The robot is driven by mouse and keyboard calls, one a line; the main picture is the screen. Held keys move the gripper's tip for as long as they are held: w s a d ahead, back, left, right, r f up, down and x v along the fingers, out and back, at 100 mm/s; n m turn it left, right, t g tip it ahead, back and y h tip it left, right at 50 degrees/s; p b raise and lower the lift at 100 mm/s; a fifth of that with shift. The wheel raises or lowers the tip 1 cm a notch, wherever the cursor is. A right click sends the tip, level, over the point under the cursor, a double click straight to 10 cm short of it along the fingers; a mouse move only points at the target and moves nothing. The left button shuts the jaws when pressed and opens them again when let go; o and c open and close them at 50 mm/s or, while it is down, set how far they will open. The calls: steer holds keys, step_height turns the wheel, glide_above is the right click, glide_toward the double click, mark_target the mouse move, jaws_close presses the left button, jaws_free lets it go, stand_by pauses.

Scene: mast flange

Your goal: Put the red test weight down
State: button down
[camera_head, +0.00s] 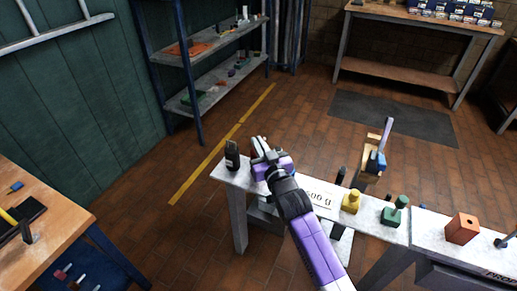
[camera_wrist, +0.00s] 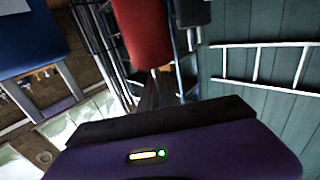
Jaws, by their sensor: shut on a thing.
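My gripper (camera_head: 264,152) is over the left end of the pale bench (camera_head: 232,176), beside a black upright object (camera_head: 232,155). In the wrist view a large red body, the red test weight (camera_wrist: 143,32), fills the upper middle, close to the camera. My gripper is shut on it. In the head view the weight is hidden behind my gripper and purple arm. I cannot tell whether the weight touches the bench.
A white card (camera_head: 317,193) marked 500 g lies on the bench, right of my gripper. A blue object (camera_head: 376,162) with a purple upright stands behind. Blue-framed shelves (camera_head: 215,45) stand against the wall.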

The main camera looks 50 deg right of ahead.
steer(key=shift+f, duration=0.5)
steer(key=shift+f, duration=0.2)
steer(key=c, duration=1.6)
jaws_free()
steer(key=shift+f, duration=0.1)
